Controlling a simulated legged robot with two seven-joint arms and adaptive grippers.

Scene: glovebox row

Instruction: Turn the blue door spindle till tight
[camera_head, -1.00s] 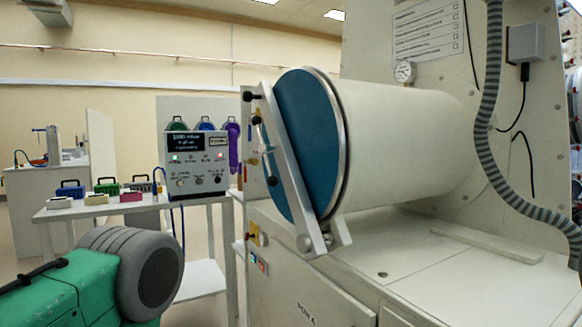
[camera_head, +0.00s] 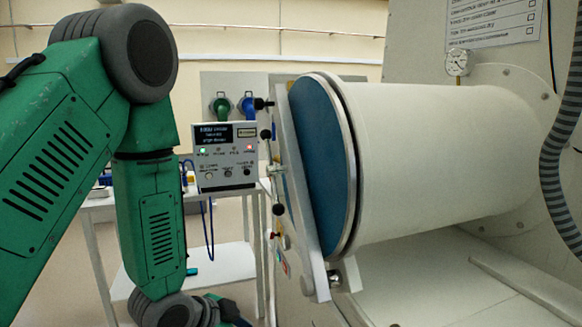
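The blue door (camera_head: 322,165) closes the near end of a white horizontal cylinder and is seen at a steep angle. A silver bar (camera_head: 296,195) runs across its face from top to bottom. The spindle (camera_head: 276,170) sticks out to the left from the middle of the bar. Its thin cross handle stands nearly upright, with black knobs at its upper and lower ends. My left arm is in front of the door on the left, bent downward. Its gripper is not clearly visible; the arm runs toward the bottom edge. My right gripper is not in view.
A control box (camera_head: 226,156) with a small screen stands on a white table (camera_head: 215,265) behind my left arm. A ribbed grey hose (camera_head: 562,150) hangs at the right. A pressure gauge (camera_head: 457,62) sits above the cylinder. A white ledge lies below the cylinder.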

